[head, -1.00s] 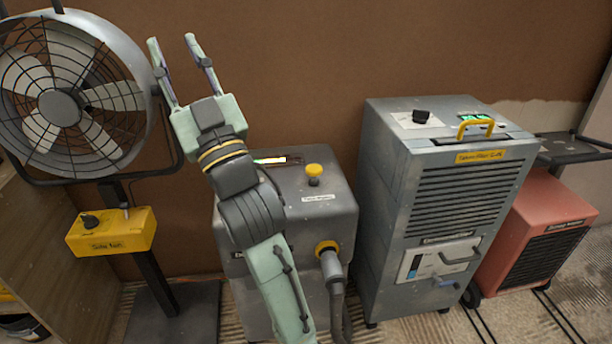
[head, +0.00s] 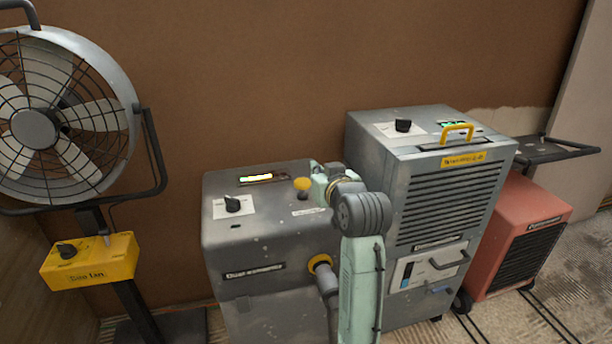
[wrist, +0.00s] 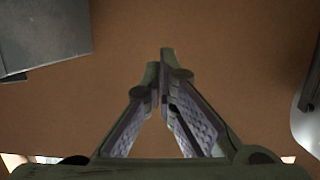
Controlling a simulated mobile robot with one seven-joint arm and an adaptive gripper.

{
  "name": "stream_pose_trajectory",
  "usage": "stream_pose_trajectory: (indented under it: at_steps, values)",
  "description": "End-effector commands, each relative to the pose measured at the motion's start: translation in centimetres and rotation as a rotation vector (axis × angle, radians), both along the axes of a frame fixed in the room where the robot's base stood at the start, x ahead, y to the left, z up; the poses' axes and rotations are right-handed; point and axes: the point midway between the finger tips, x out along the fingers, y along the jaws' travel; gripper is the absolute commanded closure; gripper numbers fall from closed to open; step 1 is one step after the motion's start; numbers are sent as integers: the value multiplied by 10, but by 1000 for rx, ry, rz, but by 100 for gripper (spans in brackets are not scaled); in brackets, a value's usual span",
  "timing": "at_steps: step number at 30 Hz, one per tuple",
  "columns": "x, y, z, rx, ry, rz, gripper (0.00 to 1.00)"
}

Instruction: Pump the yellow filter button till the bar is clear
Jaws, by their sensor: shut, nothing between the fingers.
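The yellow filter button (head: 302,184) stands on top of the grey dust extractor (head: 265,240), near its back right. The button does not show in the wrist view.
A black knob (head: 233,203) sits left of the button, and a hose (head: 326,280) leaves the extractor's front. A tall grey dehumidifier (head: 450,200) with a yellow handle stands close on the right, a red heater (head: 515,235) beyond. A fan (head: 125,75) stands left.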

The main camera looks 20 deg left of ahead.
Motion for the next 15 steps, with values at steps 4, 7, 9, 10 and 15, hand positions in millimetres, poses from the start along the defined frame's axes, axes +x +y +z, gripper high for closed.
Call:
stream_pose_trajectory:
  at_steps: [4,7,9,10,15]
  values:
    - [5,5,-1,0,1,2,100]
    - [16,13,-4,-1,3,3,100]
    - [27,20,-7,0,3,2,100]
    - [32,23,-8,0,2,2,100]
    - [62,44,-17,-2,1,2,100]
